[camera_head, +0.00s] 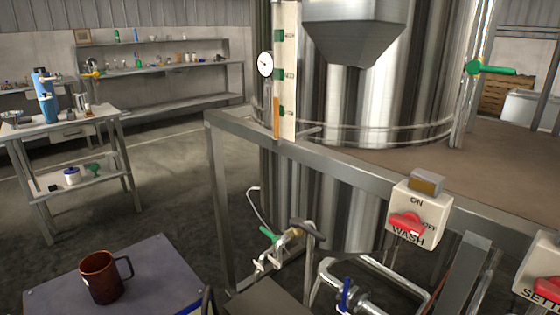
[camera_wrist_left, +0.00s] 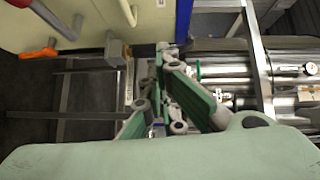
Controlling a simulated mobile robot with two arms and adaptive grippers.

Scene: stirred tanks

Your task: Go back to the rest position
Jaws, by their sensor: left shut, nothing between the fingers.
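My left gripper (camera_wrist_left: 165,58) shows in the left wrist view, with its green-grey fingers reaching up from the wrist. The fingers are shut, with nothing between them. They are in front of the metal frame and the tank, apart from both as far as I can tell. The steel tank (camera_wrist_left: 235,68) lies sideways in that view, to the right of the fingers. In the head view the tank (camera_head: 355,95) stands behind the metal rail. I cannot make out either gripper in the head view. My right gripper is in neither view.
The grey metal rail (camera_head: 345,162) crosses in front of the tank. A WASH switch box (camera_head: 412,215) with a red handle is fixed to it. A brown mug (camera_head: 101,277) stands on a dark surface (camera_head: 170,272). A workbench (camera_head: 75,125) is at left. Floor between them is clear.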

